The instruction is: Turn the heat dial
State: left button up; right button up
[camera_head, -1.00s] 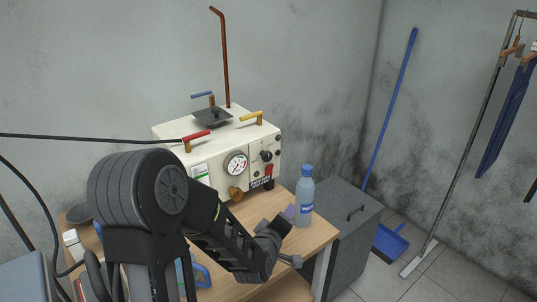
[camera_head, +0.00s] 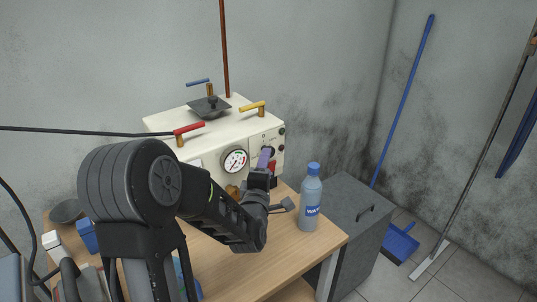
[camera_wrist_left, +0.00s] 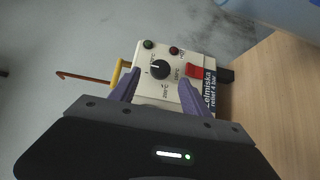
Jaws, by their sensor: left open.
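The heat dial (camera_wrist_left: 159,70) is a round black knob with temperature marks on the white front panel of the machine (camera_head: 205,148). In the left wrist view it lies ahead, between the two purple fingers. My left gripper (camera_wrist_left: 156,92) is open and empty, and its fingertips appear just short of the panel. In the head view my left gripper (camera_head: 266,160) is in front of the panel's right part and hides most of the dial. My right gripper is not in view.
A red switch (camera_wrist_left: 195,71) sits beside the dial. A pressure gauge (camera_head: 234,160) is left of my gripper. A blue water bottle (camera_head: 311,198) stands on the wooden table (camera_head: 225,262) to the right. Red (camera_head: 188,128) and yellow (camera_head: 252,107) valve handles top the machine.

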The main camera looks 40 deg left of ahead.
pick_arm(q)
jog(key=p+x, duration=0.1)
jog(key=x, duration=0.4)
jog(key=shift+w+a, duration=0.15)
jog(key=shift+w, duration=0.1)
grip_shut()
dwell(0.4)
